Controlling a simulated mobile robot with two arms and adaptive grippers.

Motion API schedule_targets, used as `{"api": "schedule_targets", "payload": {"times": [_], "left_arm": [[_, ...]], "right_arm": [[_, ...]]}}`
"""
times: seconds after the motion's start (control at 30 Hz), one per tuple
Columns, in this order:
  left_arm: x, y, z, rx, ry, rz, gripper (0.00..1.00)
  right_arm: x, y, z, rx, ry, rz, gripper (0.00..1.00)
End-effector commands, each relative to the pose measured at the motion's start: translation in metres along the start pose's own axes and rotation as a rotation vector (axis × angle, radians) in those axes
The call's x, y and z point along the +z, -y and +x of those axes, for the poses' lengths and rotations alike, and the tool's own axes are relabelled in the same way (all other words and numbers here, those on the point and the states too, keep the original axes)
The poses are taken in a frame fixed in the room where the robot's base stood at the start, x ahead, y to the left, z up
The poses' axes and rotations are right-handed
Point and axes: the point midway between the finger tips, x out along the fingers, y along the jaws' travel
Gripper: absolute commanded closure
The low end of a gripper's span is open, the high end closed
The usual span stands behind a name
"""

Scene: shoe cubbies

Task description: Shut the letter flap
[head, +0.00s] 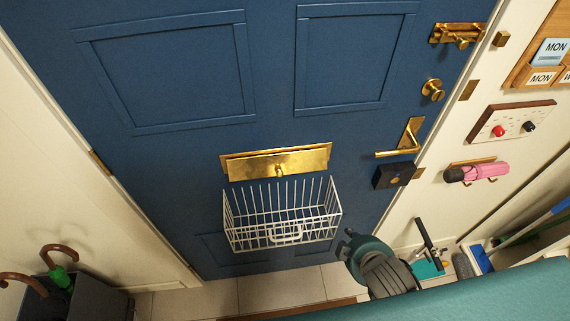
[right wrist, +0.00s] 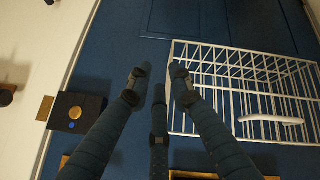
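The brass letter flap (head: 284,164) is on the blue door in the head view, with a small knob at its lower middle. Its lower edge stands out from the brass plate behind, so it looks tilted open. A white wire basket (head: 283,222) hangs just below it and also shows in the right wrist view (right wrist: 245,85). My right gripper (head: 350,243) is low and to the right of the basket, apart from the flap. In the right wrist view its fingers (right wrist: 154,80) are spread with nothing between them. My left gripper is out of view.
A dark box (head: 393,175) sits under the brass door handle (head: 402,140). An umbrella bin (head: 95,305) stands at lower left. The door left of the flap is clear.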

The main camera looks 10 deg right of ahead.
Motion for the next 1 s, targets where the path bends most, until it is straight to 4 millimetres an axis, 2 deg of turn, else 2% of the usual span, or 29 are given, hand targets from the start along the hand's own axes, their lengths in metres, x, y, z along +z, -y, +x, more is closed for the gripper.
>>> {"api": "schedule_targets", "payload": {"times": [0.03, 0.1, 0.2, 0.27, 0.37, 0.5, 0.7, 0.83, 1.0], "left_arm": [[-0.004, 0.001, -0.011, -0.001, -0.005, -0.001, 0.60], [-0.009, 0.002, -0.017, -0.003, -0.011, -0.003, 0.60], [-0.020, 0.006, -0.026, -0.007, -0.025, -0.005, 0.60], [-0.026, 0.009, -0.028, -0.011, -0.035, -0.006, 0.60], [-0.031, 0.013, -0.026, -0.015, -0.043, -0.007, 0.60], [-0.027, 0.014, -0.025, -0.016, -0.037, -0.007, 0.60], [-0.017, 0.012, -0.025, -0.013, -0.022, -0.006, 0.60], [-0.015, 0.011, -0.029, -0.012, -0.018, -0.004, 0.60], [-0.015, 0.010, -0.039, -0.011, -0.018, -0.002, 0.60]], "right_arm": [[-0.018, -0.011, -0.024, 0.012, -0.022, -0.008, 0.79], [-0.036, -0.024, -0.049, 0.031, -0.051, -0.024, 0.79], [-0.069, -0.044, -0.085, 0.079, -0.131, -0.102, 0.79], [-0.093, -0.050, -0.099, 0.125, -0.223, -0.218, 0.79], [-0.122, -0.047, -0.108, 0.178, -0.359, -0.395, 0.79], [-0.152, -0.029, -0.126, 0.223, -0.530, -0.617, 0.79], [-0.173, 0.004, -0.148, 0.247, -0.710, -0.839, 0.79], [-0.181, 0.011, -0.149, 0.252, -0.742, -0.876, 0.79], [-0.199, 0.011, -0.134, 0.254, -0.743, -0.873, 0.79]]}}
